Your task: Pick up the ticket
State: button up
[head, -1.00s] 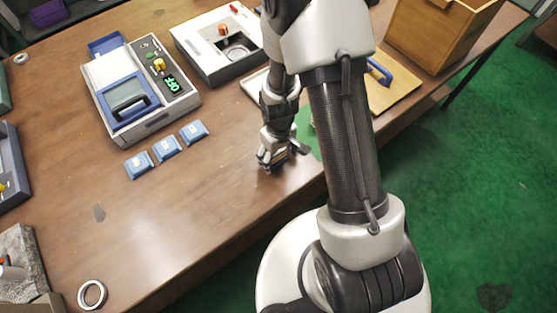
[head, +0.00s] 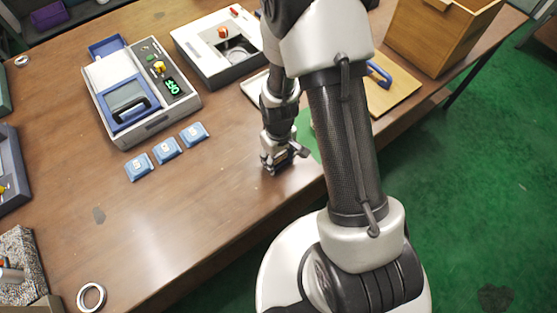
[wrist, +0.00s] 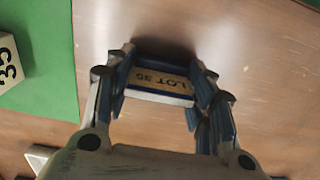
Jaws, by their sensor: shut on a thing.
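The ticket (wrist: 160,83) is a small tan label marked "LOT 35" in a blue and white holder, upside down in the wrist view. My gripper (wrist: 160,85) is shut on it, with one finger at each short end. In the head view my gripper (head: 272,169) points down near the front edge of the table, and the ticket is hard to make out there. How far the ticket is from the tabletop cannot be told.
A green mat (wrist: 45,65) with a cream block marked "35" (wrist: 6,62) lies beside my gripper. Several blue pieces (head: 167,148) sit in a row before a grey device (head: 155,125). A ring (head: 91,296) lies at front left.

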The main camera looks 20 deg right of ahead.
notch_tip(320, 180, up, 19)
jog(key=p, duration=0.6)
jog(key=w+m+b, duration=0.1)
jog(key=w+m, duration=0.2)
jog(key=w, duration=0.1)
jog(key=shift+w+f+m, duration=0.15)
jog(key=shift+w+m, duration=0.05)
jog(key=shift+m, duration=0.1)
jog(key=shift+w, duration=0.1)
